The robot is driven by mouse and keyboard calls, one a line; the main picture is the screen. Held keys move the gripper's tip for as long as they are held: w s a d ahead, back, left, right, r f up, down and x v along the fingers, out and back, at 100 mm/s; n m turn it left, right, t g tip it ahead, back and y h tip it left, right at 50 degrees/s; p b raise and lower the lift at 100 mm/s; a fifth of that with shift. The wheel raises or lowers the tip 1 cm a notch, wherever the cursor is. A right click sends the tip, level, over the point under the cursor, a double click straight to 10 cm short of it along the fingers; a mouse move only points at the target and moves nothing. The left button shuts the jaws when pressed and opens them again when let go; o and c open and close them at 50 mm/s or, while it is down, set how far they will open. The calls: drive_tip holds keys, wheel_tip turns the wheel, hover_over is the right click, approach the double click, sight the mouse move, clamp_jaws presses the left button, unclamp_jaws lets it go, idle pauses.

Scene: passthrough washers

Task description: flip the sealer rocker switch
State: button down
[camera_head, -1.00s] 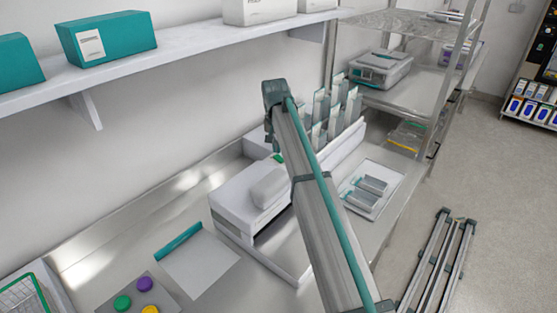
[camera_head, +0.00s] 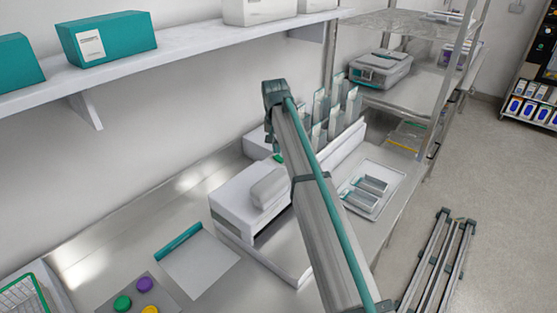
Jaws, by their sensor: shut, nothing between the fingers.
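The sealer (camera_head: 238,200) is a white machine on the steel bench, with a rounded grey-white cover on top. A small green part (camera_head: 278,157) shows at its far end, beside a white box-shaped housing; I cannot tell whether it is the rocker switch. My arm rises from the bottom and bends down at its far end. My gripper (camera_head: 270,141) points down there, small and dark, shut and empty, just above and left of the green part. I cannot tell whether they touch. My arm hides part of the sealer's right side.
A rack of upright pouches (camera_head: 330,112) stands behind my arm. A tray with metal packs (camera_head: 366,188) lies to its right. A wall shelf (camera_head: 190,50) with boxes hangs above. A sheet with a teal edge (camera_head: 200,265) and coloured round caps (camera_head: 145,285) lie at front left.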

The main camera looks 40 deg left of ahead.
sight(277, 157)
drive_tip(key=shift+f+b, duration=0.35)
drive_tip(key=shift+f, duration=0.85)
idle(0.7)
drive_tip(key=shift+r+p, duration=1.7)
drive_tip(key=shift+r, duration=1.8)
